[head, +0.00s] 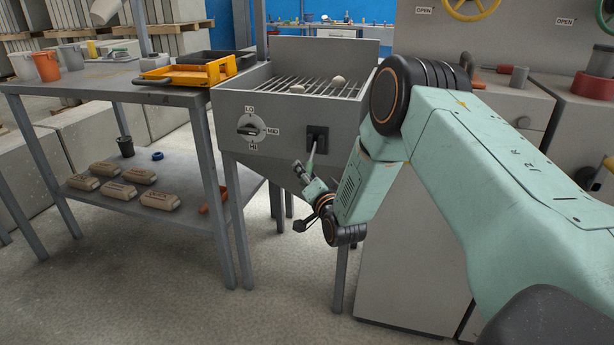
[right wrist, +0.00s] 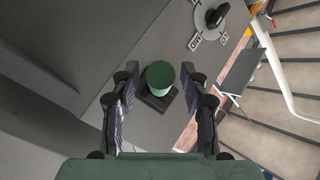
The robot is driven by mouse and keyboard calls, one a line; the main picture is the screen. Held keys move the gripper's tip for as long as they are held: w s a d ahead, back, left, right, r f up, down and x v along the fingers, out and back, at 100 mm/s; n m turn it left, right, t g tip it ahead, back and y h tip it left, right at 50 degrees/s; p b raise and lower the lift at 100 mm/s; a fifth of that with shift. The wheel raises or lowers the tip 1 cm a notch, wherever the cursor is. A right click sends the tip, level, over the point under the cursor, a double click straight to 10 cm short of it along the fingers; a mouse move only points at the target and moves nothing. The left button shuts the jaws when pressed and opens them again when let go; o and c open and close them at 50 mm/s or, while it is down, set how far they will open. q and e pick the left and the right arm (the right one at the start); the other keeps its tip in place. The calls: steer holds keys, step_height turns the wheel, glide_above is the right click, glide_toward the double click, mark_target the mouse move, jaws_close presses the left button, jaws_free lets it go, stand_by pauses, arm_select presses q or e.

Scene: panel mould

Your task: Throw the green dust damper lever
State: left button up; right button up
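The green dust damper lever has a round green knob (right wrist: 160,75) that shows end-on in the right wrist view, above its dark square base plate. In the head view the lever's pale shaft (head: 314,146) slants down from a black plate (head: 318,135) on the front of the grey bin. My right gripper (head: 307,184) is at the lever's lower end, which is partly hidden there. In the right wrist view its two fingers (right wrist: 160,88) are open, one on each side of the knob, with a visible gap on both sides. My left gripper is not in view.
A rotary dial (head: 250,128) marked LO, MID and HI sits left of the lever. The grated bin (head: 290,128) holds a few pale lumps. Grey cabinets are at right.

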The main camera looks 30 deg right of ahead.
jaws_close()
stand_by(0.6)
